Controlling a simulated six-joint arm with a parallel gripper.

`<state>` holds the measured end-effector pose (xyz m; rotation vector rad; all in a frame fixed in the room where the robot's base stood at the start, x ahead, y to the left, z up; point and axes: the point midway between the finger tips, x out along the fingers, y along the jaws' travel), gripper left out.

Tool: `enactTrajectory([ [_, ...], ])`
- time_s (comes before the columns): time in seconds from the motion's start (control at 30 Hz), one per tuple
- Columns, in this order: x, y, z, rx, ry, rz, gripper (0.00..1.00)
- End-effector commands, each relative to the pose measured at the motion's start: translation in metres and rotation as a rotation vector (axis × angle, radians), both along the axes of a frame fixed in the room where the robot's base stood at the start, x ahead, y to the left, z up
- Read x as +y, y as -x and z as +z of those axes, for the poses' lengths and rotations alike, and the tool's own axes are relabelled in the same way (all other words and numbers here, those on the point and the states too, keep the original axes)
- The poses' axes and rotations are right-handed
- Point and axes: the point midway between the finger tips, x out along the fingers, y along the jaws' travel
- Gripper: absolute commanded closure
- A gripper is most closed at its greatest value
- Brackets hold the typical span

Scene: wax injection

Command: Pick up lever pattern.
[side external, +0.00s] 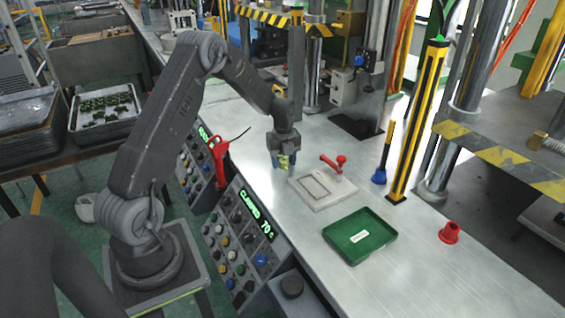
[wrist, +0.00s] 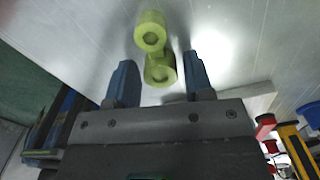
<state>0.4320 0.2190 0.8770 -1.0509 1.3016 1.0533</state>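The lever pattern (wrist: 152,34) is a small yellow-green piece with two round ends, in the wrist view. Its nearer end lies between the two blue fingertips of my gripper (wrist: 158,62), and its farther end reaches out beyond them. Gaps show on both sides, so the fingers are open around it and not closed on it. In the side view my gripper (side external: 284,163) points down low over the metal bench, left of the pale mould plate. Only a bit of yellow-green shows between the fingers there.
The pale mould plate (side external: 322,198) has a red-handled lever (side external: 333,163) at its back. A green tray (side external: 346,250) and a red cup (side external: 450,233) sit farther right. A blue-tipped tool (side external: 379,176) stands by a yellow-black post (side external: 418,120). A control panel (side external: 236,235) edges the bench.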

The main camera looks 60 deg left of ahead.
Motion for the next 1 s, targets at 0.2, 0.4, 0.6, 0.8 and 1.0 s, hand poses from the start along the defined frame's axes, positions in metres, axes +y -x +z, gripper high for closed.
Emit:
enactTrajectory([
  [0.2, 0.000, 0.000, 0.000, 0.000, 0.000, 0.000, 0.73],
  [0.4, 0.000, 0.000, 0.000, 0.000, 0.000, 0.000, 0.90],
  [0.6, 0.000, 0.000, 0.001, -0.001, 0.000, 0.000, 0.90],
  [0.8, 0.000, -0.001, 0.011, -0.003, -0.001, 0.000, 0.90],
  [1.0, 0.001, -0.001, 0.044, -0.006, -0.002, 0.000, 0.90],
])
